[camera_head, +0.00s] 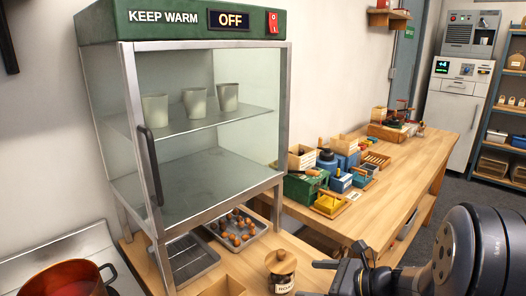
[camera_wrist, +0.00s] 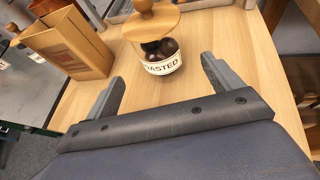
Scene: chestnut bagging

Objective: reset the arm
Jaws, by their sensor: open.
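My gripper (camera_head: 350,268) is at the lower right in the head view, beside the front of the wooden table and to the right of the jar. In the wrist view my gripper (camera_wrist: 165,82) shows its two fingers spread wide apart with nothing between them. A glass jar (camera_wrist: 155,50) with a wooden lid and a label reading "ROASTED" stands beyond the fingertips and holds dark chestnuts. The same jar (camera_head: 281,270) shows in the head view, upright on the table. My gripper is apart from the jar.
A keep-warm cabinet (camera_head: 185,43) with three cups on its shelf stands over the table, its display reading "OFF". A tray of chestnuts (camera_head: 213,236) sits beneath it. A brown paper bag (camera_wrist: 68,42) stands left of the jar. A red pot (camera_head: 68,277) is at lower left.

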